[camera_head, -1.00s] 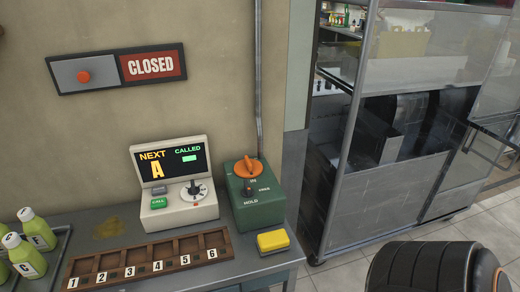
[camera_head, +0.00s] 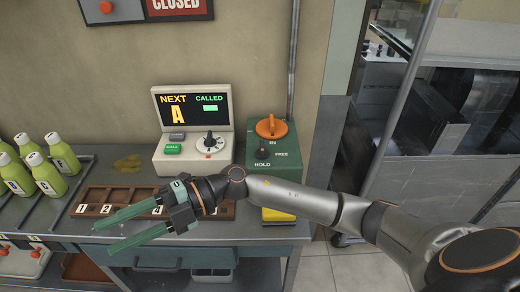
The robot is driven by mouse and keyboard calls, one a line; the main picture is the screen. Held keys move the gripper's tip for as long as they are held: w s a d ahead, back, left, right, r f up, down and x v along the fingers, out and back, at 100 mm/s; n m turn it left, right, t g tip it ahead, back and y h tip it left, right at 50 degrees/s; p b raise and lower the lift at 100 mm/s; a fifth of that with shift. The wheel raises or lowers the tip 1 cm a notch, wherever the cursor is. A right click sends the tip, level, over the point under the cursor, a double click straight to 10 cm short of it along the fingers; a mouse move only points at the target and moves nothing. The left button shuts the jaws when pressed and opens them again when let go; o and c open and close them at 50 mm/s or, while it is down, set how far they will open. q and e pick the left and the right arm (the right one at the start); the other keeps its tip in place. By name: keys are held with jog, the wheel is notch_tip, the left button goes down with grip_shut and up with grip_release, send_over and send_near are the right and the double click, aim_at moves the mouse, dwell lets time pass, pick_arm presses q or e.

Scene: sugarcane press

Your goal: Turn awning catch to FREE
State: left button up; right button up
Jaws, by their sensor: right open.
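The green control box (camera_head: 288,143) stands on the counter at the wall, with an orange knob (camera_head: 271,127) on its top. Below that knob is a small black catch knob (camera_head: 263,152), with FREE marked to its right, HOLD below it and IN above it. I cannot tell which mark the black knob points at. My right gripper (camera_head: 106,238) is open and empty, its green fingers pointing left over the counter's front edge. It is well to the left of and below the box. My right forearm hides the lower part of the box. My left gripper is not in view.
The NEXT/CALLED display unit (camera_head: 195,150) stands left of the box. A numbered wooden rack (camera_head: 95,200) lies in front of it, partly behind my gripper. Green bottles (camera_head: 40,174) stand at left.

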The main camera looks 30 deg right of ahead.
jog(key=w+d+f+n+g+h+b, duration=0.1)
jog(key=d+f+n+h, duration=0.2)
jog(key=d+f+h, duration=0.15)
jog(key=m+t+h+b, duration=0.3)
jog(key=m+t+h, duration=0.2)
jog(key=h, duration=1.1)
send_near(263, 146)
jog(key=x, duration=0.9)
jog(key=shift+w+f, duration=0.1)
grip_shut()
